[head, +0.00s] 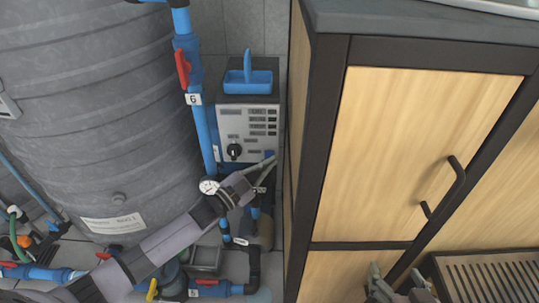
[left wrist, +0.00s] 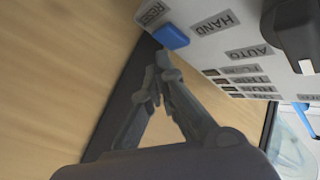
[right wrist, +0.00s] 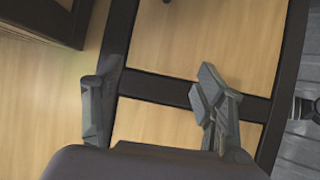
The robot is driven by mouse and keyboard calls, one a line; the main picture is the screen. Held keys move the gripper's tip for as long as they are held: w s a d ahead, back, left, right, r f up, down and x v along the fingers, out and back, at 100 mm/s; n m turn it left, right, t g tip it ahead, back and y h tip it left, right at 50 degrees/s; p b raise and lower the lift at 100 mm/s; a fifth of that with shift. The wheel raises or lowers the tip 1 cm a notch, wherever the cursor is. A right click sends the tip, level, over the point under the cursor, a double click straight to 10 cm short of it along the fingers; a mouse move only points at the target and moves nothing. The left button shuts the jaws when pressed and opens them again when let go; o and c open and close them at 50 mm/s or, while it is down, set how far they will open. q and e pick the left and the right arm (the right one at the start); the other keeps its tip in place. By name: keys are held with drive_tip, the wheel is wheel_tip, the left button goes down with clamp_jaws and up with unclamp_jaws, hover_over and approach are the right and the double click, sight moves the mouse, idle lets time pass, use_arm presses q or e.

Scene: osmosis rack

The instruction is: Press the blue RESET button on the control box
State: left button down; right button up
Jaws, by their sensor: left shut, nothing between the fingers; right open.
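The control box (head: 225,125) has a pale front panel with a black knob (head: 234,151) and labels. It also shows at an angle in the left wrist view (left wrist: 240,45). The blue RESET button (left wrist: 171,37) sits at the panel's edge beside a RESET label, next to the HAND label. My left gripper (head: 266,164) is shut and empty by the panel's lower right corner. In the left wrist view its fingertips (left wrist: 158,68) are close below the button; I cannot tell if they touch it. My right gripper (right wrist: 148,88) is open and empty in front of the cabinet.
A wooden cabinet (head: 430,150) with dark frame stands close to the right of the box. A large grey tank (head: 90,110) and a blue pipe (head: 201,125) with a red valve handle (head: 183,68) are to its left. A blue tray (head: 248,82) sits on top of the box.

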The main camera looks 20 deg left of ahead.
drive_tip(key=shift+s+d+f, duration=0.1)
drive_tip(key=shift+s, duration=0.05)
use_arm(q)
drive_tip(key=shift+s, duration=0.1)
drive_tip(key=s+p, duration=0.1)
drive_tip(key=s, duration=0.1)
drive_tip(key=s+d+p, duration=0.1)
drive_tip(key=s+p, duration=0.1)
drive_tip(key=shift+s+d, duration=0.2)
drive_tip(key=shift+s, duration=0.15)
use_arm(e)
drive_tip(key=s+d+f+g+h, duration=0.1)
drive_tip(key=s+d+f+g, duration=0.1)
drive_tip(key=s, duration=0.4)
drive_tip(key=s+d+f+g+h, duration=0.1)
drive_tip(key=s+d+f+g, duration=0.1)
drive_tip(key=s+f+g, duration=0.2)
drive_tip(key=s+g, duration=0.2)
drive_tip(key=shift+s, duration=0.35)
